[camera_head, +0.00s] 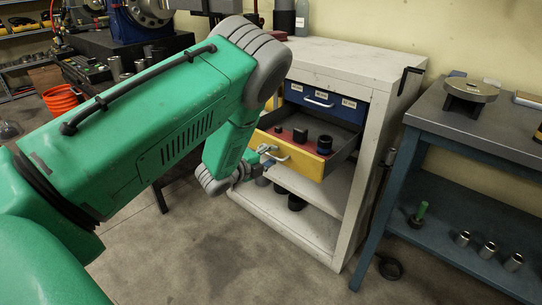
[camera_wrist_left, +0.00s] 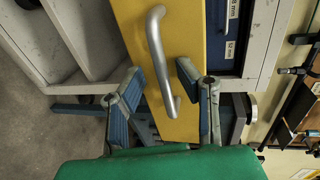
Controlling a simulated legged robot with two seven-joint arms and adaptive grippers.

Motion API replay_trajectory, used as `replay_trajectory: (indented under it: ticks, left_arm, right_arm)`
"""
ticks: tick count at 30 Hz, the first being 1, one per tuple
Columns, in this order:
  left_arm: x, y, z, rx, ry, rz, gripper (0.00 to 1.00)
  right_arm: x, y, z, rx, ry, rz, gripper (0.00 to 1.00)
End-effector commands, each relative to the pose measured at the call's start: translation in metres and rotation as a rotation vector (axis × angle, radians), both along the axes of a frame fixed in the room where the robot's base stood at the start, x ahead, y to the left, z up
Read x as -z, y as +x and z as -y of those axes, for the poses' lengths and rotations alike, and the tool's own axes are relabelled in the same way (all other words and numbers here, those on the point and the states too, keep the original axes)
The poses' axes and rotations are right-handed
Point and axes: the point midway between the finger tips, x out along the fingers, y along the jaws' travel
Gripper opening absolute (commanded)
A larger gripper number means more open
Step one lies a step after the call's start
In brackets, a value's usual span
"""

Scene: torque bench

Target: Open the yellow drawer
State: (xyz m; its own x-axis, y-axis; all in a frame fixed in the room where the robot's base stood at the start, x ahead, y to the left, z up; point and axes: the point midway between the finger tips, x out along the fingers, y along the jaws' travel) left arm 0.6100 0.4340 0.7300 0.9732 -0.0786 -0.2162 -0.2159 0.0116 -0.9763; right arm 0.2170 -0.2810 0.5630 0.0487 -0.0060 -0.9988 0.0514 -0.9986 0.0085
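The yellow drawer (camera_head: 308,165) stands pulled out of the pale grey cabinet, and its inside shows. Several dark sockets and a red lining are in it. Its silver bar handle (camera_wrist_left: 157,45) crosses the yellow front (camera_wrist_left: 190,125) in the left wrist view. My left gripper (camera_head: 262,161) is at the drawer front by the handle, partly hidden by my green arm in the head view. In the left wrist view its two blue-padded fingers (camera_wrist_left: 161,78) are spread apart, one on each side of the handle, with gaps visible. My right gripper is in neither view.
A blue drawer (camera_head: 325,97) is shut above the yellow one. The cabinet (camera_head: 347,57) has open shelves below with dark parts. A blue-grey workbench (camera_head: 457,124) stands at the right, an orange bucket (camera_head: 61,99) at the left. The floor in front is clear.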

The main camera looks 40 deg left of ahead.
Motion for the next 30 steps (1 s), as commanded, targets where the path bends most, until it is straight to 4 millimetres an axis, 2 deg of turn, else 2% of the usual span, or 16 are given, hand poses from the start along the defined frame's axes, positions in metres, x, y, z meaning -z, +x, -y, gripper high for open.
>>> replay_trajectory:
  ticks: [7, 11, 21, 25, 30]
  left_arm:
    - [-0.002, -0.001, -0.001, -0.001, 0.001, 0.003, 0.29]
    - [-0.004, -0.013, -0.002, -0.002, 0.000, 0.002, 0.29]
    - [-0.017, -0.081, -0.008, -0.003, 0.001, -0.001, 0.29]
    - [-0.021, -0.101, -0.010, -0.002, -0.001, 0.000, 0.29]
    - [-0.024, -0.114, -0.011, -0.001, -0.001, 0.000, 0.29]
  right_arm:
    - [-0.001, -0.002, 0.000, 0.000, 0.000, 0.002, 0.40]
    - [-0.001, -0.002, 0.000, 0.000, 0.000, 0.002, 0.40]
    - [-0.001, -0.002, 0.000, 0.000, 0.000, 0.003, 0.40]
    - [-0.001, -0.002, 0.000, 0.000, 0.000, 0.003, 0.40]
    - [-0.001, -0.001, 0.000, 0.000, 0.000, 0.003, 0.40]
